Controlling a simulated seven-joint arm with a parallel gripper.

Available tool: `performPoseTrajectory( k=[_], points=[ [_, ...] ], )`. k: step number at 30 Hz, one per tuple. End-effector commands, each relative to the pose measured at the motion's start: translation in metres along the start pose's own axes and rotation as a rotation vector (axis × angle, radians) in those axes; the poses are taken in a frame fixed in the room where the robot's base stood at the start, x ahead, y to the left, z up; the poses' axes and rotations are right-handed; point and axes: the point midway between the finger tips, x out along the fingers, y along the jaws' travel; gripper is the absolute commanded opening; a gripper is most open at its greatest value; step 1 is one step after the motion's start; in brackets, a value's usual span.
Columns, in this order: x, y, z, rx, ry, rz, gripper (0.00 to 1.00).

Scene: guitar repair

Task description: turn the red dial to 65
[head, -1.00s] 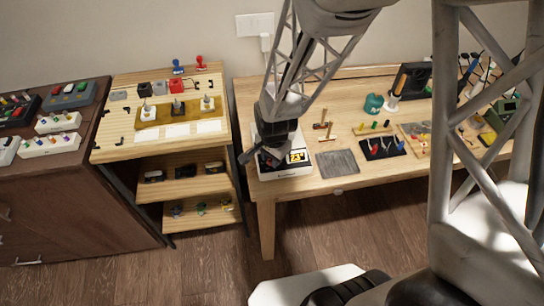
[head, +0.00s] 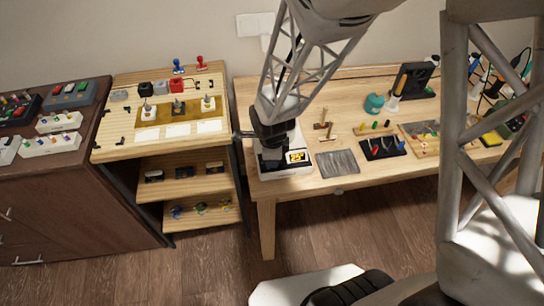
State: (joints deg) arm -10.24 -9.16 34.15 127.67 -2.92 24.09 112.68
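A white device (head: 285,171) with a small yellow display (head: 298,157) stands at the left end of the wooden workbench in the head view. My gripper (head: 270,152) is over the device and covers much of its top. Its fingers are small and dark against the dark parts of the device, so I cannot tell whether they are open or shut, or whether they touch it. I cannot make out a red dial on the device; that part is behind my gripper. The display is too small to read.
A grey mat (head: 338,163), a black tool tray (head: 383,148) and a teal object (head: 373,103) lie to the right on the workbench. A wooden shelf unit (head: 120,140) stands close on the left. My arm hangs over the back of the bench.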

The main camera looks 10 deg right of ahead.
Motion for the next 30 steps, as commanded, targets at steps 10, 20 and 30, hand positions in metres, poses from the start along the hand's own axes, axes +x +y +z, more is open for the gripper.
performPoseTrajectory(
  k=[10,20,30],
  points=[
    [-0.0002,-0.0001,0.0002,0.14,0.008,-0.001,0.07],
    [-0.0001,-0.0002,0.0002,0.158,0.009,-0.001,0.07],
    [-0.0001,-0.0002,0.0002,0.157,0.009,-0.001,0.56]
  ],
)
